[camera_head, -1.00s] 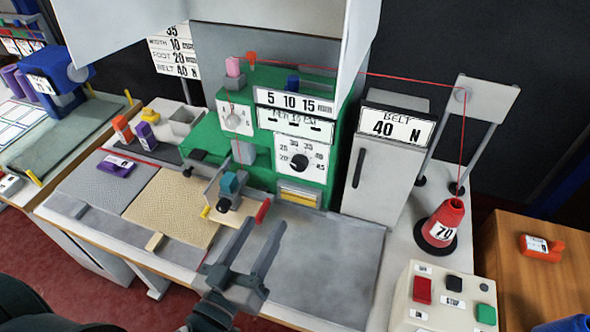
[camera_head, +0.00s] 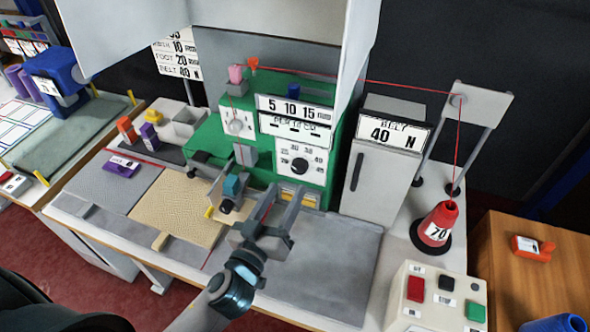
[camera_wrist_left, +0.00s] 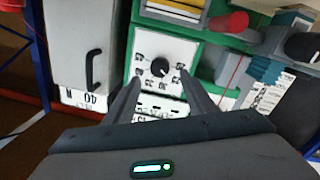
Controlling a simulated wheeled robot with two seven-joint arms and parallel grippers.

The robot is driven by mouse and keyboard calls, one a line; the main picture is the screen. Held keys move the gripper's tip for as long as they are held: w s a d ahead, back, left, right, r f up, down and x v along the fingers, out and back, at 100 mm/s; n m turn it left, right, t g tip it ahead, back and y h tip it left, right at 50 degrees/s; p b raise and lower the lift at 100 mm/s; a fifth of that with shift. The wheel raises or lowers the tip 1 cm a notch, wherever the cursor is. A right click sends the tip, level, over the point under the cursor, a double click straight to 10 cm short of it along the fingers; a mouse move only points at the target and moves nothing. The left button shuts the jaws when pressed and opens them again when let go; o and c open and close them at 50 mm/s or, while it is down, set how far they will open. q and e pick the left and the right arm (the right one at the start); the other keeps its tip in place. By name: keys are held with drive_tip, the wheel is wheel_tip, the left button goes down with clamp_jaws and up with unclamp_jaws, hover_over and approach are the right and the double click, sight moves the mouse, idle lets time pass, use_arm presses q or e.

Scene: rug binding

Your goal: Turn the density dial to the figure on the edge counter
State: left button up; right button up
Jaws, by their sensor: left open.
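The density dial is a black knob (camera_head: 299,165) on a white plate with figures around it, on the front of the green machine (camera_head: 262,150). Its pointer setting is too small to read. My left gripper (camera_head: 287,190) is open and empty, below and in front of the dial, fingers pointing at the machine. In the left wrist view, which is upside down, the knob (camera_wrist_left: 160,67) shows beyond and between the open fingertips (camera_wrist_left: 161,80), apart from them. A "5 10 15" display (camera_head: 294,112) sits above a "PER 10 CM" plate; I cannot tell which thing is the edge counter. My right gripper is out of view.
A teal-and-black device (camera_head: 231,190) stands just left of my gripper. A grey cabinet marked BELT 40 N (camera_head: 375,180) stands right of the machine. A red cone marked 70 (camera_head: 437,228) and a button box (camera_head: 435,295) are further right. The grey plate (camera_head: 335,265) is bare.

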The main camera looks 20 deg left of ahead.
sight(298, 170)
use_arm(q)
drive_tip(key=w, duration=0.2)
drive_tip(key=w+p, duration=0.1)
drive_tip(key=w, duration=0.2)
drive_tip(key=shift+w+d+r, duration=0.1)
drive_tip(key=shift+d, duration=0.1)
drive_tip(key=shift+w+d+p, duration=0.1)
drive_tip(key=shift+w+p, duration=0.3)
drive_tip(key=shift+w, duration=0.45)
drive_tip(key=c, duration=1)
